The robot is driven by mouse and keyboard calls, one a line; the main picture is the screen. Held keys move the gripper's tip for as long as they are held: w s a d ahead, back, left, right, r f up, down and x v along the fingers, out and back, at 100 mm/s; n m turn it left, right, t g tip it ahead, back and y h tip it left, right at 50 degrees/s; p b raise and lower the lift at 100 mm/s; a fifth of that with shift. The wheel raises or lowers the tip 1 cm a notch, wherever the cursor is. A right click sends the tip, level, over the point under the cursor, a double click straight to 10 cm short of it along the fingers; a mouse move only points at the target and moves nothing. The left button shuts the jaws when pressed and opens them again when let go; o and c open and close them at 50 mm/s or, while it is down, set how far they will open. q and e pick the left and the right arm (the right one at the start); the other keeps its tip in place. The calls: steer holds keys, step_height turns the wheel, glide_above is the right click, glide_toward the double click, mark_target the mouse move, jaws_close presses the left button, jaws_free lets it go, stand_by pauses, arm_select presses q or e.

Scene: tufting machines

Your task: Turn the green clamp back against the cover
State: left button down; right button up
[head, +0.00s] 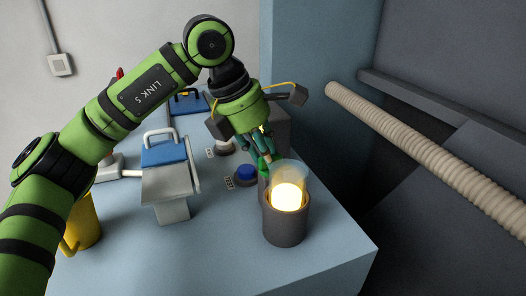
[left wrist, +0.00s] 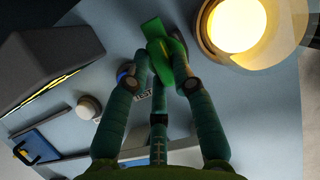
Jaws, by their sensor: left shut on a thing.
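The green clamp (left wrist: 164,45) shows in the left wrist view between the fingertips of my left gripper (left wrist: 165,78), beside the glowing lamp (left wrist: 238,25). My left gripper is shut on it. In the head view, my left gripper (head: 263,156) reaches down just left of the lamp, and a small green part of the clamp (head: 262,168) shows below the fingers. The lamp has a clear cover (head: 291,171) over a bright core and stands upright in a dark grey cup (head: 285,228). The fingers hide part of the clamp, and I cannot tell whether it touches the cover.
A blue button (head: 246,174) sits left of the lamp. A grey stand with a blue, white-handled top (head: 165,153) and a yellow mug (head: 84,226) are farther left. A ribbed beige hose (head: 430,152) runs along the right. The table's front right (head: 325,250) is clear.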

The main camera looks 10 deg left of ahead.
arm_select(q)
steer(key=shift+d, duration=0.1)
steer(key=m, duration=0.2)
steer(key=m+g, duration=0.1)
steer(key=m, duration=0.1)
steer(key=shift+w+d+g+h, duration=0.1)
steer(key=shift+w+g+h, duration=0.1)
steer(key=shift+g+h, duration=0.1)
steer(key=m+g, duration=0.1)
steer(key=m, duration=0.3)
steer(key=shift+w+d+m+g, duration=0.15)
steer(key=shift+m+g, duration=0.25)
steer(key=m+g, duration=0.1)
steer(key=m, duration=0.1)
steer(key=m+g, duration=0.1)
steer(key=m, duration=0.2)
steer(key=shift+w+d+f+y, duration=0.1)
steer(key=shift+w+f+y, duration=0.1)
steer(key=shift+y, duration=0.2)
steer(key=shift+d+f+m+g+y, duration=0.1)
steer(key=shift+m+g+y, duration=0.15)
steer(key=shift+m, duration=0.75)
steer(key=shift+d+f+m+g+y, duration=0.1)
steer(key=shift+m+g+y, duration=0.15)
steer(key=shift+m, duration=0.75)
steer(key=c, duration=1)
jaws_free()
steer(key=shift+s, duration=0.15)
steer(key=shift+c, duration=0.2)
steer(key=shift+s+r, duration=0.15)
